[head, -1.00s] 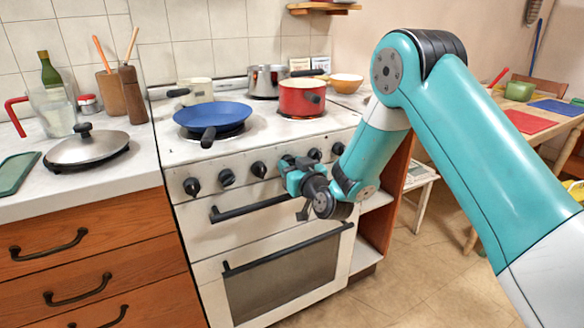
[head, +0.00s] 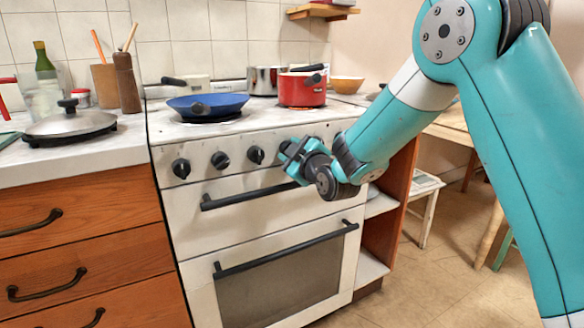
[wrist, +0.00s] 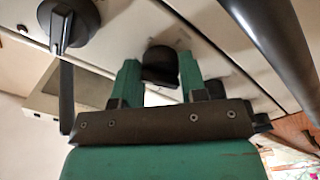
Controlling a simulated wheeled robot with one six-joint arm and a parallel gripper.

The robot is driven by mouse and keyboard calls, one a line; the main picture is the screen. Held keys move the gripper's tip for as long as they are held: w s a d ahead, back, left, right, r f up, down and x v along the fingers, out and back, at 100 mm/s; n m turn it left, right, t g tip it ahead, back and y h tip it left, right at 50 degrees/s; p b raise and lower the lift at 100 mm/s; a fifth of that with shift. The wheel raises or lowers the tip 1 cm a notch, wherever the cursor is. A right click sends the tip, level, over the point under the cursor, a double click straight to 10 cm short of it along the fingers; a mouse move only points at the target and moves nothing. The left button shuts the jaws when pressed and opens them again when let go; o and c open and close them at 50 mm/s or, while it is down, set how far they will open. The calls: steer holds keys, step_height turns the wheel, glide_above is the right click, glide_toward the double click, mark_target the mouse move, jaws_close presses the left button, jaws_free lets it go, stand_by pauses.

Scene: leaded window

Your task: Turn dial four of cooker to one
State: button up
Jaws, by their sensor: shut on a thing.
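The white cooker (head: 300,240) has a row of black dials along its front panel. Three dials show clear of my arm in the head view, the leftmost (head: 181,168), the second (head: 220,160) and the third (head: 256,155). My gripper (head: 287,151) is at the panel just right of the third, over the fourth dial. In the wrist view, my two green fingers (wrist: 160,78) are shut on either side of a dark dial (wrist: 160,65). Its mark and setting cannot be read. A neighbouring dial (wrist: 70,25) shows at the upper left. Dials farther right are hidden by my arm in the head view.
A blue pan (head: 208,104) and a red pot (head: 302,90) stand on the hob. Dark oven handles (head: 285,250) stick out below the panel. A wooden drawer unit (head: 90,250) adjoins on the left. Open floor lies at the right.

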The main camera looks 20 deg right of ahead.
steer(key=shift+n+b, duration=1.05)
steer(key=shift+n, duration=0.15)
steer(key=o, duration=0.9)
steer(key=b+v, duration=0.5)
steer(key=v, duration=1.2)
steer(key=shift+s+a, duration=0.1)
steer(key=shift+s, duration=0.15)
